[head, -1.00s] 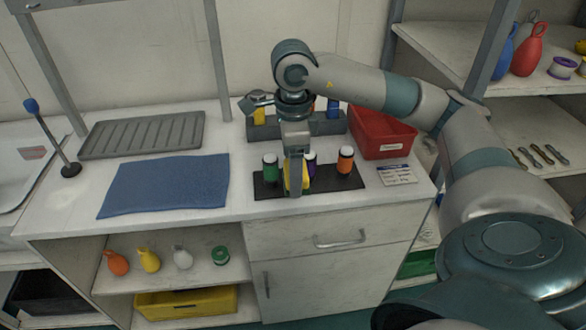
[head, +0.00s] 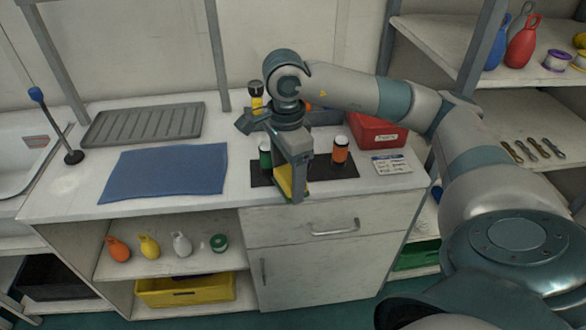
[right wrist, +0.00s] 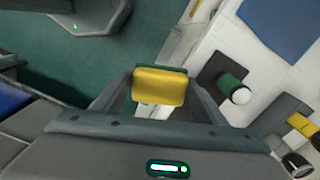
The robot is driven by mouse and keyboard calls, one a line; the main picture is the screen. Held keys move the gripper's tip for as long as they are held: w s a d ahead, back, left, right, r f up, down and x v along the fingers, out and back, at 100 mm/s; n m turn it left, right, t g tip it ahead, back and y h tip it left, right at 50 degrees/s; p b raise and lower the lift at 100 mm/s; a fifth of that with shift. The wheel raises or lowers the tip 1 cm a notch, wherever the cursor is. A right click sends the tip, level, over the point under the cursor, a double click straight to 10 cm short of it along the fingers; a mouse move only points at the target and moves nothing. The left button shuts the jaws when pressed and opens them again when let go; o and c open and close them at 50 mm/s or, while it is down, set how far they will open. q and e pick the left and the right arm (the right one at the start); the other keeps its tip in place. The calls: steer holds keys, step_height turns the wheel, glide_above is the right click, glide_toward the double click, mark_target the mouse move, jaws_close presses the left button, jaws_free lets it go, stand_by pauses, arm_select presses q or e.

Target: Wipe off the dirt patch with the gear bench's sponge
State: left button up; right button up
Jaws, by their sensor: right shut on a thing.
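My right gripper (head: 293,185) is shut on the yellow sponge (head: 284,180), near the front edge of the bench top. In the right wrist view the sponge (right wrist: 160,86), yellow with a green layer, sits between the two fingers. A faint pale patch (head: 62,187) marks the white bench top at the left, near the sink; I cannot tell for sure that it is the dirt patch. My left gripper is not in view.
A dark mat (head: 345,172) holds a green bottle (head: 265,157) and an orange bottle (head: 340,152) beside the gripper. A blue cloth (head: 165,174) lies left, before a grey ribbed tray (head: 145,123). A blue-knobbed lever (head: 55,125) stands by the pale patch. A red bin (head: 375,133) is right.

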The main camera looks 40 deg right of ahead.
steer(key=s+a+f+n, duration=0.1)
steer(key=a+f+n, duration=0.3)
steer(key=n, duration=0.6)
steer(key=s+a+f+n, duration=0.2)
steer(key=a+f+n, duration=0.1)
steer(key=a+n, duration=0.5)
steer(key=shift+a+f+n, duration=0.25)
steer(key=shift+f+n, duration=0.1)
steer(key=shift+n, duration=0.85)
steer(key=shift+s, duration=0.1)
